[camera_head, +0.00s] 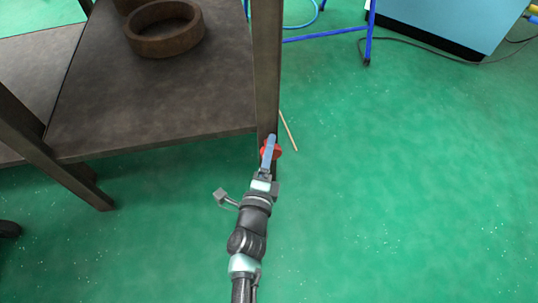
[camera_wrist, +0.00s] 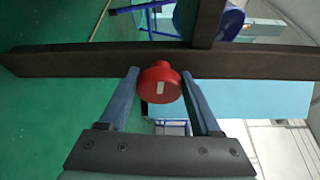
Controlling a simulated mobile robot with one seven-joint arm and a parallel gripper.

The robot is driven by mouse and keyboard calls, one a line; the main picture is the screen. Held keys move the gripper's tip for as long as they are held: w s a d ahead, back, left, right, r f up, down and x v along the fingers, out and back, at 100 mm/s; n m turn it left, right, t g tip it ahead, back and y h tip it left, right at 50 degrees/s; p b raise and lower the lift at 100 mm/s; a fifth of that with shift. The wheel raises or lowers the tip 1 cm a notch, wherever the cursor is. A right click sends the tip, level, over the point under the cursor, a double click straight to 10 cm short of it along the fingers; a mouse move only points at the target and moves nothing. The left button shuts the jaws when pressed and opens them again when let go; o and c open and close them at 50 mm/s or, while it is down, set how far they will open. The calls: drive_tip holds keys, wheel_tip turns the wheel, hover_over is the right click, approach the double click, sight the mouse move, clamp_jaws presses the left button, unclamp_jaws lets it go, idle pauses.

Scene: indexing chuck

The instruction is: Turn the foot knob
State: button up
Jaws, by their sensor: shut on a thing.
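The foot knob (camera_wrist: 160,86) is red and round with a white mark on its face. It sits against a dark post of the table frame, between my gripper's two blue-grey fingers in the wrist view. My gripper (camera_wrist: 160,88) is shut on the knob, with a finger on each side of it. In the head view the knob (camera_head: 277,150) shows partly behind my gripper (camera_head: 268,146), low on the table's near right leg. The side of the knob toward the post is hidden.
The dark table (camera_head: 150,95) carries a brown ring (camera_head: 165,42) on its shelf. Its leg (camera_head: 266,60) stands close to my gripper. A thin stick (camera_head: 288,131) is behind the leg. Green floor to the right is open, with a blue cabinet (camera_head: 445,22) farther back.

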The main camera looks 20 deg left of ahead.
drive_tip(key=shift+n+b, duration=0.45)
drive_tip(key=shift+n, duration=0.15)
drive_tip(key=o, duration=1.3)
drive_tip(key=shift+o, duration=0.2)
drive_tip(key=p+v, duration=0.5)
drive_tip(key=v, duration=0.8)
drive_tip(key=shift+f, duration=0.3)
